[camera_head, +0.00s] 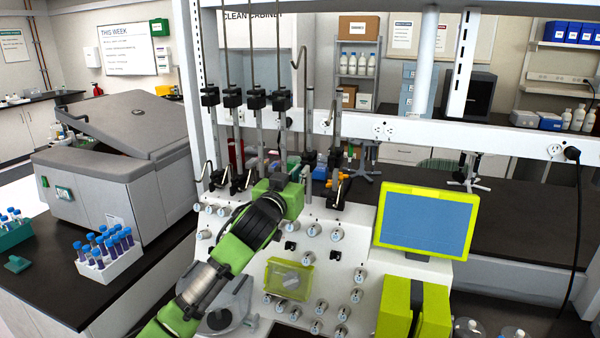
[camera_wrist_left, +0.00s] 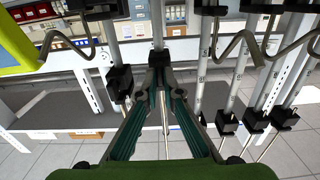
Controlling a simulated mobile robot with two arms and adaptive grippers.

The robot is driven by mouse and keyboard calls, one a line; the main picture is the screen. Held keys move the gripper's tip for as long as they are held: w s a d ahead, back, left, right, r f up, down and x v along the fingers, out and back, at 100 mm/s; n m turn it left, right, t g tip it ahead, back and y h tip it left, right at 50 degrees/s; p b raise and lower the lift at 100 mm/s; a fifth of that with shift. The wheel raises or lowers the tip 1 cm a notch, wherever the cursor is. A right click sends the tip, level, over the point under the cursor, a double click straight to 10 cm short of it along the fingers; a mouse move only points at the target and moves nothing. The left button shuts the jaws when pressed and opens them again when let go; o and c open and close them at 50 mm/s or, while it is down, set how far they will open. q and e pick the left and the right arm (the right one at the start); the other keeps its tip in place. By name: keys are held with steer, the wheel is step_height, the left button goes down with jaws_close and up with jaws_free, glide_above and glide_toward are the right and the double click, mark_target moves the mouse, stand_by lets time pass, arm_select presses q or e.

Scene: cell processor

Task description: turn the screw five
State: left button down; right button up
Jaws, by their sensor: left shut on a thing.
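My left gripper (camera_head: 279,162) reaches in on its green arm to the row of upright metal rods behind the white cell processor (camera_head: 214,222). In the left wrist view, its two dark fingers (camera_wrist_left: 158,78) are closed together at the tips. The tips meet at a black clamp screw (camera_wrist_left: 158,57) on a rod, and they appear to grip it. In the head view, the hand hides this screw. Several other black clamps (camera_head: 231,97) sit on the rods, with more clamps (camera_wrist_left: 255,121) at the right in the wrist view. I cannot tell which number each bears.
A yellow-green framed screen (camera_head: 425,220) stands on the right of the processor. Hooked metal rods (camera_head: 299,55) rise close to the hand. A grey centrifuge (camera_head: 120,150) and a white rack of blue-capped tubes (camera_head: 108,262) stand at the left. A white frame bar (camera_head: 460,138) crosses behind.

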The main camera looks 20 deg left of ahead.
stand_by(0.4)
arm_select(q)
steer(key=c, duration=2.2)
jaws_free()
steer(key=shift+s, duration=0.1)
steer(key=s, duration=1.2)
steer(key=shift+a, duration=0.25)
steer(key=shift+w+f, duration=0.1)
